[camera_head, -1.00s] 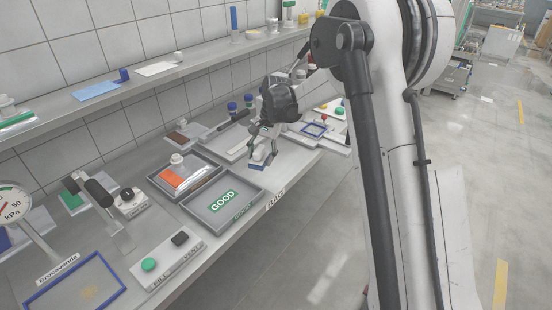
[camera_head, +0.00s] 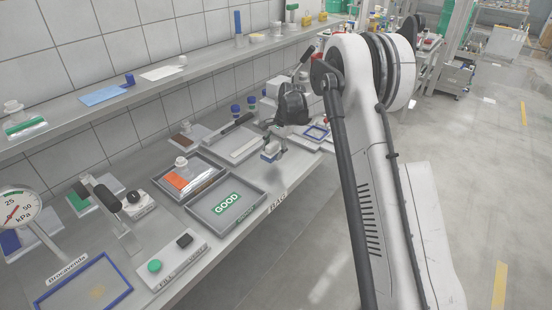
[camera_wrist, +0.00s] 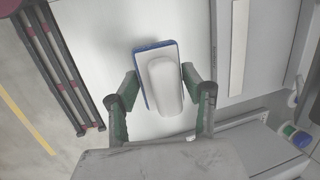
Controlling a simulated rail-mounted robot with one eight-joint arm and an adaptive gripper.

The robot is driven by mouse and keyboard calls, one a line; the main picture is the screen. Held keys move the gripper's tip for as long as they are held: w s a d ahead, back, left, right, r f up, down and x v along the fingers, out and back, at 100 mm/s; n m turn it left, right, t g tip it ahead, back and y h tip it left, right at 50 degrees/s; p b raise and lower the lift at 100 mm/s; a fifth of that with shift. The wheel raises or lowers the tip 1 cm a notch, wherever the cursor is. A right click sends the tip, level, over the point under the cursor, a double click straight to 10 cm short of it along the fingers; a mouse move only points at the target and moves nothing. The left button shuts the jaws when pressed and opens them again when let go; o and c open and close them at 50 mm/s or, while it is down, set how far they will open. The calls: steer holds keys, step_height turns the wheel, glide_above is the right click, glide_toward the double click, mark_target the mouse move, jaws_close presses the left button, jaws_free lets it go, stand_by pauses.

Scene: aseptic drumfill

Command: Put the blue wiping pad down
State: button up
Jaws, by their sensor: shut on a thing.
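The blue wiping pad (camera_wrist: 150,46) is a flat blue-edged plate with a white rounded grip block (camera_wrist: 165,86) on top. My gripper (camera_wrist: 161,82) is closed around it, one finger on each side, in the wrist view. In the head view my gripper (camera_head: 273,147) is near the front edge of the white bench (camera_head: 175,243), with the pad (camera_head: 270,157) small and low between its fingers. I cannot tell whether the pad touches the bench top or hangs just above it.
A grey tray marked GOOD (camera_head: 250,192) lies left of the gripper, beside a tray with an orange-labelled pack (camera_head: 187,180). A blue-framed panel (camera_head: 316,133) is to the right. A shelf (camera_head: 140,92) runs above the bench.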

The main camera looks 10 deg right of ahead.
mark_target(276, 166)
steer(key=shift+d+f, duration=0.4)
steer(key=shift+d, duration=0.15)
steer(key=shift+f+p, duration=0.4)
steer(key=shift+f, duration=1.6)
steer(key=shift+f, duration=0.15)
steer(key=o, duration=1.5)
